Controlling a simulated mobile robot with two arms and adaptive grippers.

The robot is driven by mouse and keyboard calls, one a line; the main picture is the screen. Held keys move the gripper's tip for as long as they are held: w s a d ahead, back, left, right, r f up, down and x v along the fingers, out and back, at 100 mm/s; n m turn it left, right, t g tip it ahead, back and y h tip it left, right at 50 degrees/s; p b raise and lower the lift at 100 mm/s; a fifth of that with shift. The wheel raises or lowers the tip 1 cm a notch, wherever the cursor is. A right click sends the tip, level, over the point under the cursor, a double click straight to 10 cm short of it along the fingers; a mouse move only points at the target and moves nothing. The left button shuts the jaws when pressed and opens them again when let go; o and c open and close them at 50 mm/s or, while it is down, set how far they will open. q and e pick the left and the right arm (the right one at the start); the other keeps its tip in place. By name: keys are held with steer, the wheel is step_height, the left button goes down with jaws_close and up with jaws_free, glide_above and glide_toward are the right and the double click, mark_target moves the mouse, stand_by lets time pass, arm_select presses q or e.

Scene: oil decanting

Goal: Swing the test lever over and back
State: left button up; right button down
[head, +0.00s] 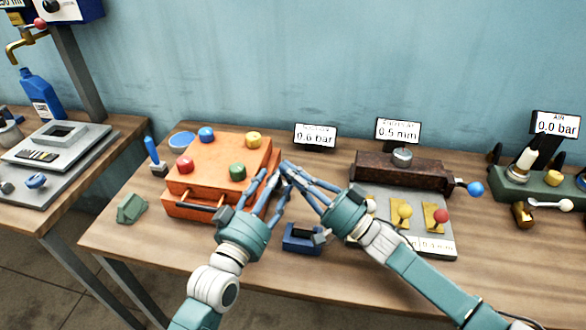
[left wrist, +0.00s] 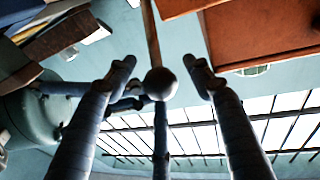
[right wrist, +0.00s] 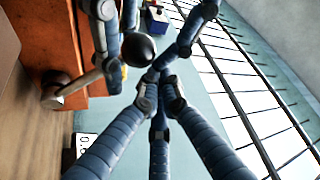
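The test lever shows best in the right wrist view as a rod (right wrist: 88,80) with a dark ball knob (right wrist: 138,49), coming off the side of the orange box (head: 230,150). In the left wrist view the knob (left wrist: 160,84) appears between the spread fingers of my left gripper (left wrist: 161,75); I cannot tell if they touch it. My right gripper (right wrist: 159,92) has its fingertips drawn together, with nothing seen between them, close beside the knob. In the head view my left gripper (head: 272,182) and right gripper (head: 286,170) nearly meet at the box's right side, and hide the lever.
A small blue block (head: 300,238) lies in front of the grippers. A grey panel (head: 436,246) with coloured knobs and a dark brown block (head: 375,168) stand to the right. Small displays (head: 316,136) stand behind. A green piece (head: 132,208) lies at the left.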

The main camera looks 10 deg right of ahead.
arm_select(q)
steer(key=shift+w+a+f, duration=0.1)
steer(key=shift+a+f, duration=0.2)
steer(key=shift+a, duration=0.05)
arm_select(e)
steer(key=shift+a+r, duration=0.15)
steer(key=shift+a, duration=0.15)
